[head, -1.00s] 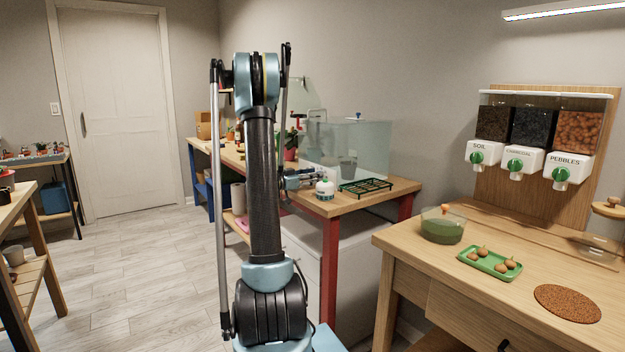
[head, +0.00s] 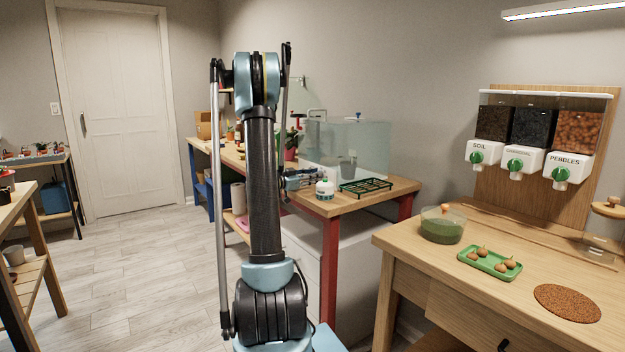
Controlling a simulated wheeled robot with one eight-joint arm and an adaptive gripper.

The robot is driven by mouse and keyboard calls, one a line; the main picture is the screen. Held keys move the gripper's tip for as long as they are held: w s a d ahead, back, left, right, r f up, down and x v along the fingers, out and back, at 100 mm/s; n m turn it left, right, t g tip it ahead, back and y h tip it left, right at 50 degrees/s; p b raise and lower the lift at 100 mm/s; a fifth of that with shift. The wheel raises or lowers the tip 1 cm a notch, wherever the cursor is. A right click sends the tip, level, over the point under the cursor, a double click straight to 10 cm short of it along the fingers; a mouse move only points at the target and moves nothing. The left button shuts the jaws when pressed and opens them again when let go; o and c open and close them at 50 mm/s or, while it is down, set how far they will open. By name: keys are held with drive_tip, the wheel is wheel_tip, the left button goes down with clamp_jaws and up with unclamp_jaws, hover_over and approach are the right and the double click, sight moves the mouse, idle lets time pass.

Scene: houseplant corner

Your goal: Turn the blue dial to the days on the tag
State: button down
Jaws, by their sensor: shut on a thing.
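My gripper (head: 318,179) is over the far wooden bench, low beside the glass tank, partly behind my own arm. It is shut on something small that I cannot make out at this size. A white round bottle with a green band (head: 325,190) stands just in front of it, near the bench's front edge. I cannot make out the blue dial's face or its marks, nor a tag with days. A small blue knob (head: 357,117) shows at the top of the glass tank (head: 365,148), above my gripper.
A green tray (head: 366,187) lies right of the bottle on the bench (head: 385,197). The nearer table (head: 450,275) holds a glass bowl (head: 443,226), a green dish of bulbs (head: 489,263) and a brown mat (head: 567,303). Three dispensers (head: 520,160) hang behind. The floor at left is clear.

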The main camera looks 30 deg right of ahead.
drive_tip(key=shift+w, duration=0.1)
drive_tip(key=c, duration=1.3)
unclamp_jaws()
drive_tip(key=shift+c, duration=0.2)
drive_tip(key=s+a, duration=0.1)
drive_tip(key=a, duration=1.1)
drive_tip(key=shift+s, duration=0.15)
drive_tip(key=shift+s, duration=0.1)
